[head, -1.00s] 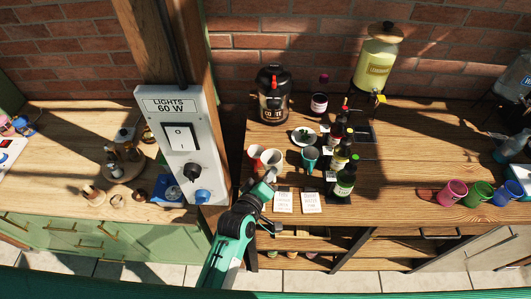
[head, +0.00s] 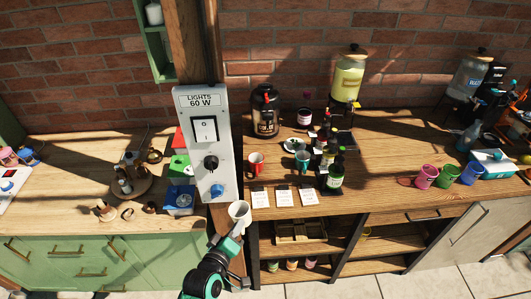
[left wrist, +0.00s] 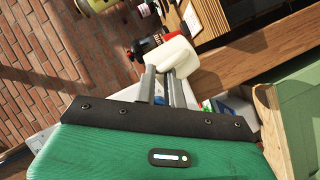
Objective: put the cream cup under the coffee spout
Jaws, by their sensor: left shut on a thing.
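The cream cup (head: 239,212) is in my left gripper (head: 236,231), in front of the counter's front edge and just right of the light-switch post. In the left wrist view the cup (left wrist: 174,54) sits at the tips of my left gripper's fingers (left wrist: 161,82), which are shut on it. The black coffee dispenser (head: 265,114) stands at the back of the right counter, near the brick wall, well apart from the cup. Its spout is too small to make out. My right gripper is not in view.
A red cup (head: 255,162) stands in front of the dispenser; a teal cup (head: 302,160) is right of it. Several bottles, one a green bottle (head: 335,177), stand further right. White cards (head: 284,196) lie along the front edge. The switch post (head: 207,150) rises on the left.

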